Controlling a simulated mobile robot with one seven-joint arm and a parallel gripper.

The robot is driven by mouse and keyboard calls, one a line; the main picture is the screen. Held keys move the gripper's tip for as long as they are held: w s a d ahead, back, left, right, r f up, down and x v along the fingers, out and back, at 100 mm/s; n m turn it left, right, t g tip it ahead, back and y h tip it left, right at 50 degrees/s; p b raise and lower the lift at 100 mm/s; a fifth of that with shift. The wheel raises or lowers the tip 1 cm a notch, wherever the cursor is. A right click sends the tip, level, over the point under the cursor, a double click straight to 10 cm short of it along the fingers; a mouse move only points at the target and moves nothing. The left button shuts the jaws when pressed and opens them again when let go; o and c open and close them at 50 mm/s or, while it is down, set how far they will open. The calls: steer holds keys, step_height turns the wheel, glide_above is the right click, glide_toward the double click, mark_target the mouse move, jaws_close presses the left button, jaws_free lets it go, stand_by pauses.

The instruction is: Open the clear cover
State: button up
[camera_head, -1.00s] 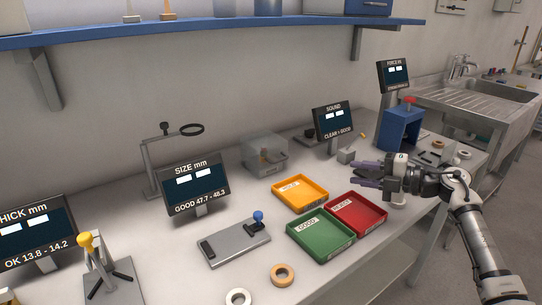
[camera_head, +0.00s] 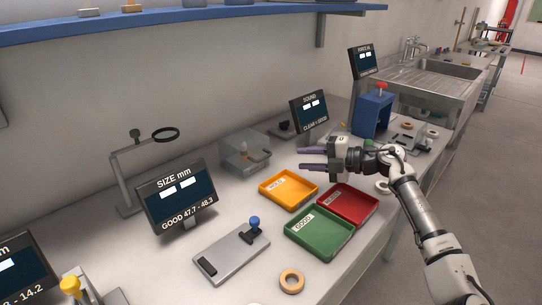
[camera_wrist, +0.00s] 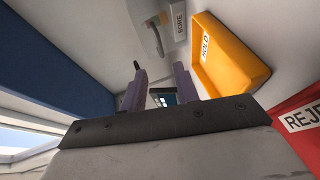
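The clear cover (camera_head: 243,150) is a see-through box on the white bench, in the head view behind the orange tray. It looks lowered over a small fixture, but fine detail is hard to make out. In the wrist view, a pale see-through piece (camera_wrist: 147,28) beside a label reading BORE appears to be part of it. My gripper (camera_head: 302,159) is to the right of the cover, above the bench, pointing left towards it and not touching it. In the wrist view my gripper (camera_wrist: 158,82) has its two purple fingers apart with nothing between them.
An orange tray (camera_head: 264,196), a red tray (camera_head: 371,210) and a green tray (camera_head: 318,252) lie in front of the cover. The SIZE screen (camera_head: 176,196) stands to its left and the SOUND screen (camera_head: 309,111) to its right. A blue stand (camera_head: 371,113) is farther right.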

mark_target(267, 157)
steer(key=p+x, duration=0.2)
steer(key=x, duration=0.8)
steer(key=shift+w+a, duration=0.1)
steer(key=shift+a, duration=0.1)
jaws_close()
